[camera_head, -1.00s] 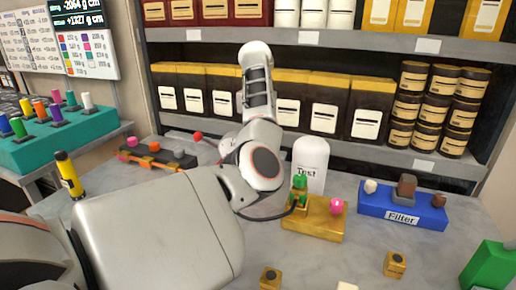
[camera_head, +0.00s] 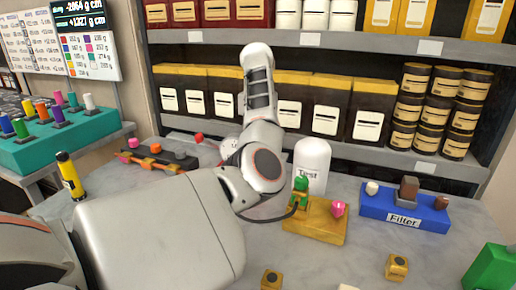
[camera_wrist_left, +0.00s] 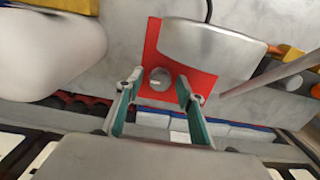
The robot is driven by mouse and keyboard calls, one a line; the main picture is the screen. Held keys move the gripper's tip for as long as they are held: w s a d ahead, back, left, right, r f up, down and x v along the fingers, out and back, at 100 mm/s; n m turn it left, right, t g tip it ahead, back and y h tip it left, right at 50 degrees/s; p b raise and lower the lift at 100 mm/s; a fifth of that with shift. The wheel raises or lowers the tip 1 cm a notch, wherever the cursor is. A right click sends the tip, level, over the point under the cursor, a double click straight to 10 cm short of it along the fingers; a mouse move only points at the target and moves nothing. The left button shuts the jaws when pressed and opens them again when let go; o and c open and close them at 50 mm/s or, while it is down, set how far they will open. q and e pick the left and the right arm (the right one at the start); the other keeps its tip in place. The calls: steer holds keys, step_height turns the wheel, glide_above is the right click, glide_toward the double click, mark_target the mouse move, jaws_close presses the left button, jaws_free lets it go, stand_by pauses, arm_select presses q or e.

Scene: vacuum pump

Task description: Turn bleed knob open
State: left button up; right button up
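My left gripper (camera_wrist_left: 158,92) is open in the left wrist view, its two teal-lined fingers apart. A round grey knob (camera_wrist_left: 160,78) with a pale mark on top sits on a red plate (camera_wrist_left: 152,46). The knob shows between the fingertips, with gaps to both sides; I cannot tell how deep the fingers reach around it. In the head view my left arm hides this gripper and the knob. I see no label naming the bleed knob. My right gripper is in neither view.
A yellow block (camera_head: 318,228) with green and pink fittings and a black hose stands right of my arm. Behind it is a white "Test" vessel (camera_head: 311,160). A blue "Filter" block (camera_head: 404,217) stands further right. A yellow-black marker-like item (camera_head: 70,176) stands left.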

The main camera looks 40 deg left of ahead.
arm_select(q)
step_height(320, 180, up, 12)
stand_by(0.6)
stand_by(0.4)
